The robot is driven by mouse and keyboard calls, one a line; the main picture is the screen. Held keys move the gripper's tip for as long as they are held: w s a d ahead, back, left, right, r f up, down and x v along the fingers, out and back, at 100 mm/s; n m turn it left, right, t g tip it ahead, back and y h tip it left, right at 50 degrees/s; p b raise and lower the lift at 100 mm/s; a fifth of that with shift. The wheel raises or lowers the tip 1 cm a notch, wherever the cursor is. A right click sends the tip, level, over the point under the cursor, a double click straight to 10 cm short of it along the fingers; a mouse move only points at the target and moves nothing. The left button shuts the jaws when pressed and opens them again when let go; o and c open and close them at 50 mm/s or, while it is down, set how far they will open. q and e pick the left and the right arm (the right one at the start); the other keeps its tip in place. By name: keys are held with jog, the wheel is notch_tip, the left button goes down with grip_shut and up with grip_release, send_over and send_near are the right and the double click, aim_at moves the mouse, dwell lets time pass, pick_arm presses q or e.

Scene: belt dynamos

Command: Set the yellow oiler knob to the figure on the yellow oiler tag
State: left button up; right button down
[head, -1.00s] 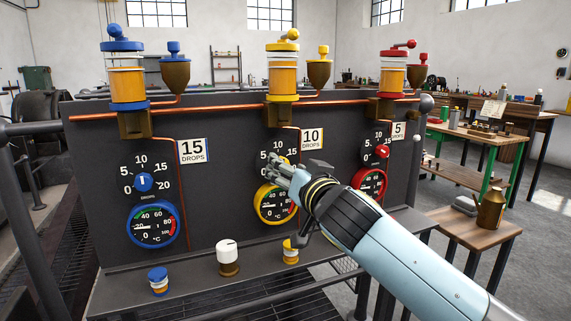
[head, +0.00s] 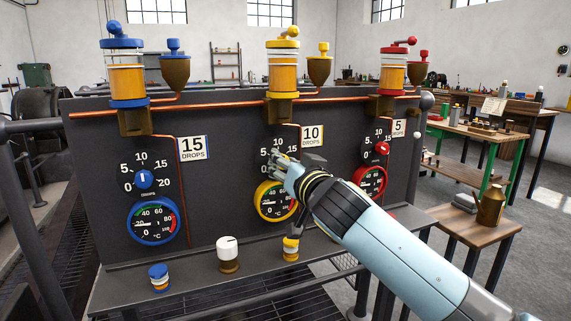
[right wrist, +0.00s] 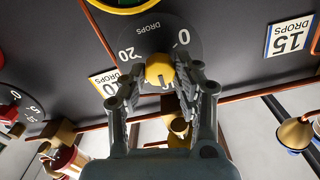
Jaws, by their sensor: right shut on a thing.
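The yellow oiler knob (right wrist: 160,70) sits on its dark dial between the two fingers of my right gripper (right wrist: 161,76) in the right wrist view. The gripper is shut on it. A dark mark on the knob points roughly down in that upside-down view, away from the DROPS lettering; the figure there is hidden. In the head view my right gripper (head: 279,160) covers the knob and part of the dial. The yellow oiler tag (head: 312,137) reads 10 DROPS; it is partly hidden by a finger in the wrist view (right wrist: 103,83). My left gripper is out of view.
A yellow-rimmed gauge (head: 271,202) lies just below the dial. The red knob (head: 382,148) and red gauge (head: 369,181) are to the right, the blue knob (head: 145,179) to the left. A copper pipe (head: 220,107) runs above. Small pots stand on the ledge.

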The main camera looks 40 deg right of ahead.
jog(key=shift+n, duration=0.3)
jog(key=c, duration=1)
grip_release()
jog(key=v, duration=1.2)
jog(key=shift+r, duration=0.1)
